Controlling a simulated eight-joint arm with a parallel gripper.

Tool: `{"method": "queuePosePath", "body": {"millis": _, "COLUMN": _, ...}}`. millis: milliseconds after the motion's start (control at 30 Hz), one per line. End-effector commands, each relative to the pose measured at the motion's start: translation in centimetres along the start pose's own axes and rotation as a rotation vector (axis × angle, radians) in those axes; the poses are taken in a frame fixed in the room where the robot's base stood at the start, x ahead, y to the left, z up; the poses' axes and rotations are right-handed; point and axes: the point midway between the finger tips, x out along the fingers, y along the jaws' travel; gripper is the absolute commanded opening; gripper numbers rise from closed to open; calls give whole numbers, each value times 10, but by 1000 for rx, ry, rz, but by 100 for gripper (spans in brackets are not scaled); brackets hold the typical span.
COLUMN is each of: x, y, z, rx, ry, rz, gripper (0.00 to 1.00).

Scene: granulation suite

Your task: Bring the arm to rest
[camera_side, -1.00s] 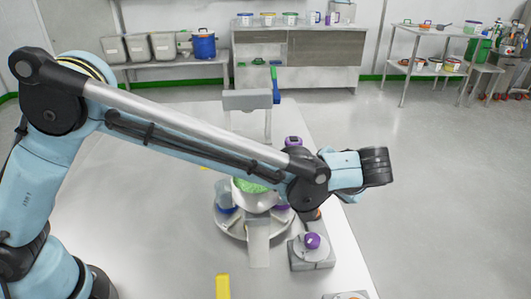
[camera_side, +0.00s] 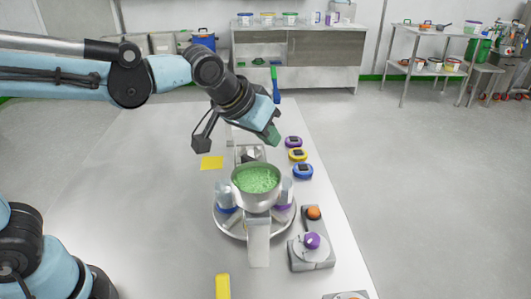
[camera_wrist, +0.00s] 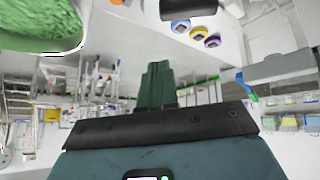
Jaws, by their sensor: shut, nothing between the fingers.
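My gripper (camera_side: 273,137) is up in the air above the far side of the white table (camera_side: 140,170), behind and above the steel bowl (camera_side: 257,198) of green granules (camera_side: 256,178). It tilts down to the right. In the wrist view its dark green fingers (camera_wrist: 157,85) are together with nothing between them. The bowl stands on a round grey base and is apart from my gripper. The green granules also show at the upper left of the wrist view (camera_wrist: 40,22).
Purple (camera_side: 293,142), yellow (camera_side: 297,155) and blue (camera_side: 303,171) round devices line the table's right edge. A grey unit with a purple knob (camera_side: 312,240) stands at front right. A yellow card (camera_side: 212,162) lies left of the bowl. The table's left part is clear.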

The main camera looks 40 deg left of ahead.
Motion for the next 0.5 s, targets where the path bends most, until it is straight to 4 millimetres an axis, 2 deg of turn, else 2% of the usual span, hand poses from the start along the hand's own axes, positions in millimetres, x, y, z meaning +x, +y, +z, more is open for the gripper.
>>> {"method": "queuePosePath", "body": {"millis": 33, "x": -8, "y": -18, "z": 13, "rx": -3, "ry": -3, "rz": -15, "gripper": 0}}
{"method": "queuePosePath", "body": {"millis": 200, "x": -28, "y": -63, "z": 56, "rx": 8, "ry": -15, "rz": -51, "gripper": 0}}
{"method": "queuePosePath", "body": {"millis": 300, "x": -34, "y": -82, "z": 81, "rx": 15, "ry": -21, "rz": -69, "gripper": 0}}
{"method": "queuePosePath", "body": {"millis": 500, "x": -39, "y": -103, "z": 116, "rx": 25, "ry": -30, "rz": -91, "gripper": 0}}
